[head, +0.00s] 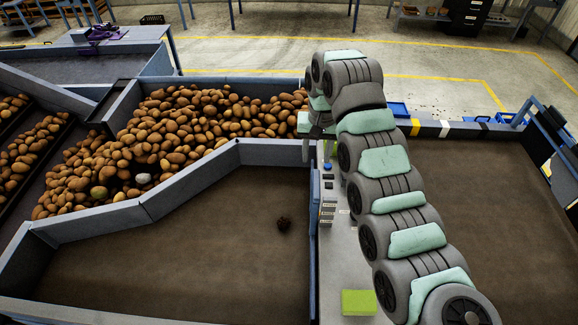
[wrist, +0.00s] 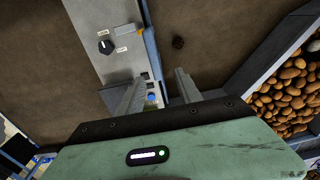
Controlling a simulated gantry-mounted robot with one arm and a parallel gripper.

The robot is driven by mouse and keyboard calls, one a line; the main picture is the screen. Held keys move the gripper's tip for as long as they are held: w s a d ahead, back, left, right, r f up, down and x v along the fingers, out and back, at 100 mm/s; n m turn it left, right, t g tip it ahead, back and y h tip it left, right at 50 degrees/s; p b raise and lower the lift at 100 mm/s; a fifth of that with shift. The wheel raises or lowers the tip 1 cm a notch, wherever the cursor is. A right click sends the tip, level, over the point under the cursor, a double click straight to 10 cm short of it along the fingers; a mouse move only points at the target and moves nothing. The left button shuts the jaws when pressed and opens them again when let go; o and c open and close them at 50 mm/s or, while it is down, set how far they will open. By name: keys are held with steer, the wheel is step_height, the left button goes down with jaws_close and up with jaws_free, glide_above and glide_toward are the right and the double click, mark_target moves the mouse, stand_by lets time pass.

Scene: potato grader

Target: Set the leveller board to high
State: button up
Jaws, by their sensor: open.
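A narrow grey control panel (head: 338,235) runs between two brown belts. In the wrist view, the panel (wrist: 88,22) carries a black rotary knob (wrist: 106,46) with small white labels, too small to read. A grey block (wrist: 124,31) sits near the panel edge, and a blue button (wrist: 152,97) shows between my fingers. I cannot tell which control belongs to the leveller board. My gripper (wrist: 160,77) is open and empty, above the panel edge near the blue button. In the head view, my arm hides part of the panel.
Potatoes (head: 205,125) are heaped behind a low grey wall (head: 190,182). A dark clod (head: 284,224) lies on the left belt (head: 190,260). A yellow-green block (head: 358,302) sits at the panel's near end. The right belt (head: 480,210) looks clear where visible.

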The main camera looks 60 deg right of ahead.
mark_target(317, 183)
steer(key=shift+g, duration=0.3)
steer(key=shift+s+a+f+p, duration=0.15)
steer(key=shift+f+p, duration=0.3)
steer(key=shift+f, duration=1.3)
steer(key=shift+s+d+f+p, duration=0.1)
steer(key=shift+s+f+p, duration=0.3)
steer(key=shift+f, duration=1.3)
steer(key=shift+s+a+f+p, duration=0.1)
steer(key=shift+f+p, duration=0.45)
steer(key=shift+f, duration=1.2)
steer(key=shift+c, duration=0.3)
jaws_close()
